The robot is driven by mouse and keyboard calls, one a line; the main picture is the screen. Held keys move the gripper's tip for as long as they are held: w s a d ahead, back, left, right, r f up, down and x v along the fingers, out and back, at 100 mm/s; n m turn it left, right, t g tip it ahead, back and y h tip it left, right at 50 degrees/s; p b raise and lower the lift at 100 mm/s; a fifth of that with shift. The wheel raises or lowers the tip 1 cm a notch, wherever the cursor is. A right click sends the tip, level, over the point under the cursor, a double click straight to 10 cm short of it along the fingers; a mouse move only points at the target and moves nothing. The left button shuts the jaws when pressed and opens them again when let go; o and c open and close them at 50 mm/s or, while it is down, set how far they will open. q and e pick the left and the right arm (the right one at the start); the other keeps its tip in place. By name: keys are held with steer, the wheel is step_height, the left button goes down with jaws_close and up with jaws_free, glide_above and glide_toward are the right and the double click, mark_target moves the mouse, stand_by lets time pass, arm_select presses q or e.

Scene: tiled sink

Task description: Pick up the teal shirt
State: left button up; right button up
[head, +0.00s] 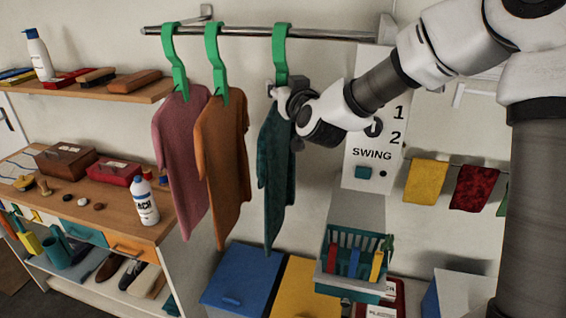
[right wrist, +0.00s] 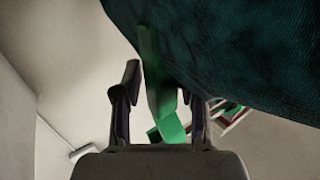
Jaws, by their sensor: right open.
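The teal shirt (head: 276,165) hangs from a green hanger (head: 280,50) on the rail, rightmost of three garments. My right gripper (head: 284,88) is at the top of this shirt, by the lower part of the hanger. In the right wrist view my right gripper (right wrist: 161,100) is open, with the green hanger (right wrist: 156,80) showing between its two fingers. The teal shirt (right wrist: 240,50) fills the upper right there, close to the right finger. I cannot tell whether the fingers touch anything. My left gripper is not in view.
An orange shirt (head: 221,160) and a pink shirt (head: 180,150) hang to the left on the same metal rail (head: 250,33). A SWING panel (head: 371,153) is on the wall to the right. A blue box (head: 242,280) and a teal basket (head: 352,238) stand below.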

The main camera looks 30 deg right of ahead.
steer(key=shift+s+a, duration=0.1)
steer(key=shift+s+a+r, duration=0.15)
steer(key=shift+s+r, duration=0.1)
steer(key=shift+s, duration=0.15)
jaws_close()
steer(key=shift+w, duration=0.1)
